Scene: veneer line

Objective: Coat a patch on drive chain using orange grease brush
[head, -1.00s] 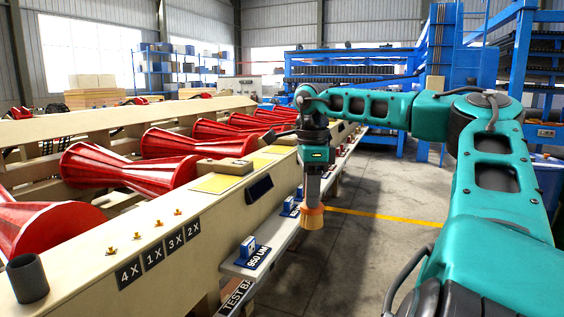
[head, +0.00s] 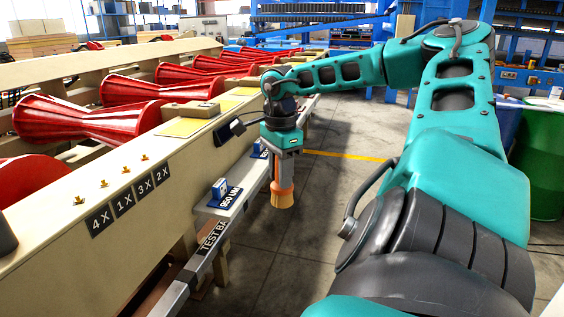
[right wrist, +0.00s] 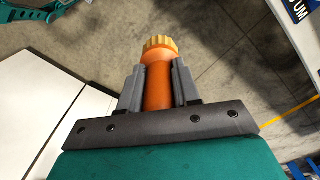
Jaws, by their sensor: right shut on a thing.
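The orange grease brush (head: 281,198) is held in my right gripper (head: 279,180), bristles down, over the floor aisle to the right of the beige conveyor frame. In the right wrist view the grey fingers of my right gripper (right wrist: 158,88) close on both sides of the orange brush handle (right wrist: 158,80), with its yellowish bristle end (right wrist: 160,43) beyond them. The brush is apart from the conveyor and its ledge. I cannot make out the drive chain in these views. My left gripper is not in view.
Red tapered rollers (head: 85,120) lie in the beige conveyor frame (head: 150,185). A green drum (head: 545,165) stands at the right. The floor aisle (head: 315,190) is open.

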